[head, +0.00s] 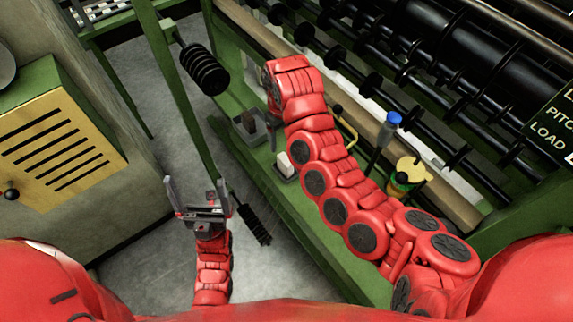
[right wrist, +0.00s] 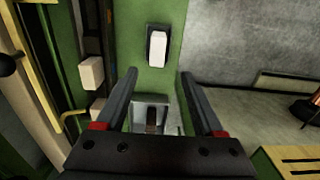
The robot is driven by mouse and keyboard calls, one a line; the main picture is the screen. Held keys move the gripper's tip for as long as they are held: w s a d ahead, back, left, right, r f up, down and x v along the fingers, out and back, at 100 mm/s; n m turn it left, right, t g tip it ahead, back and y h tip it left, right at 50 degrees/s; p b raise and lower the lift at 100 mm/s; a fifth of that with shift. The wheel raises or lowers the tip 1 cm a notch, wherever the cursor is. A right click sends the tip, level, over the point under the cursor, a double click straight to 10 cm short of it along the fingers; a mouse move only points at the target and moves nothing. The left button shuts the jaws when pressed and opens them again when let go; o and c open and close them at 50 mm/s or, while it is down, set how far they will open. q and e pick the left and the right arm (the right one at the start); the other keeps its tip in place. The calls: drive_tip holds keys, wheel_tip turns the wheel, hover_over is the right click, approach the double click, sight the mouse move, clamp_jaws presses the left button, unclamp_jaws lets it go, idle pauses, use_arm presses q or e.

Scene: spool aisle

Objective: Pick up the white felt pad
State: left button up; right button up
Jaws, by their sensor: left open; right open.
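A white pad (head: 284,163) sits on a dark base on the green ledge (head: 315,222) in the head view. I take it to be the felt pad. It also shows in the right wrist view as a white block (right wrist: 157,48), ahead of the fingertips. My right gripper (right wrist: 158,76) is open and empty, short of the pad and above a grey metal holder (right wrist: 150,103). In the head view it is mostly hidden by its own arm. My left gripper (head: 197,190) is open and empty over the floor, left of the ledge.
The grey holder (head: 249,127) stands on the ledge beyond the pad. A blue-capped tool (head: 385,135) and a yellow-topped can (head: 407,175) stand right of my arm. A second white block (right wrist: 91,73) shows in the wrist view. Black brushes (head: 204,70) hang near a green post.

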sight(285, 159)
wheel_tip(285, 159, down, 8)
drive_tip(key=shift+d+r+p, duration=0.1)
drive_tip(key=shift+p, duration=1.1)
drive_tip(key=f, duration=0.1)
drive_tip(key=f+p, duration=0.1)
drive_tip(key=f, duration=0.2)
drive_tip(key=shift+d+f+p, duration=0.25)
drive_tip(key=shift+p, duration=0.05)
drive_tip(key=shift+f, duration=0.5)
clamp_jaws()
